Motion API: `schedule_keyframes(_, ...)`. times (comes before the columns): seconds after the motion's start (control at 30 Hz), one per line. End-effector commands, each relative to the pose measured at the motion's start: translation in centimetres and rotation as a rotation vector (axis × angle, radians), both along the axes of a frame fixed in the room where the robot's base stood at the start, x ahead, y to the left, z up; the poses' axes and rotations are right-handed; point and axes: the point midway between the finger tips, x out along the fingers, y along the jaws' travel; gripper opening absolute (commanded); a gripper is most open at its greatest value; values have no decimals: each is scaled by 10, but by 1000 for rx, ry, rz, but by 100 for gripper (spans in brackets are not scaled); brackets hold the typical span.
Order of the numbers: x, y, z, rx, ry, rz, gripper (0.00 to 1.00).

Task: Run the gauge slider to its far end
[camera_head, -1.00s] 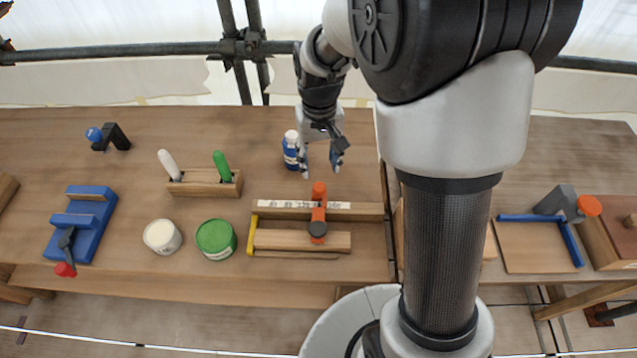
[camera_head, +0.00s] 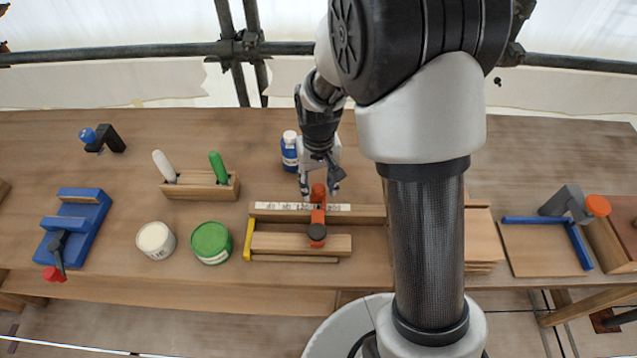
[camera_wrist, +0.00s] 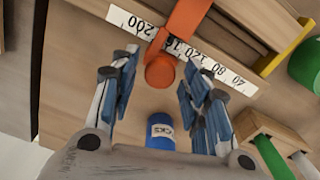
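The gauge is a wooden block with a white number scale (camera_head: 275,207) along its top and a yellow end stop (camera_head: 249,240) at its left end. The orange slider (camera_head: 317,214) sits across it, right of the middle, with an orange knob at the back and a dark knob at the front. My gripper (camera_head: 319,190) is open just above and behind the orange knob. In the wrist view the orange knob (camera_wrist: 160,71) lies ahead of the two spread blue-padded fingers (camera_wrist: 157,95), apart from them. The slider stands between the 120 and 200 marks.
A blue-labelled bottle (camera_head: 289,152) stands close behind my gripper. A wooden holder (camera_head: 200,187) with white and green handles is to the left, with a white tin (camera_head: 155,240) and a green tin (camera_head: 211,242) in front. Clear bench lies behind the holder.

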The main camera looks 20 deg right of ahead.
Motion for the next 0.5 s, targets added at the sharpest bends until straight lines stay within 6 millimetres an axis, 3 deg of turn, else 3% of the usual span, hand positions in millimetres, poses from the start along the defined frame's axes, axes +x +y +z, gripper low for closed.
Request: schedule_keyframes(0.5,0,0,0,0,0,0,5)
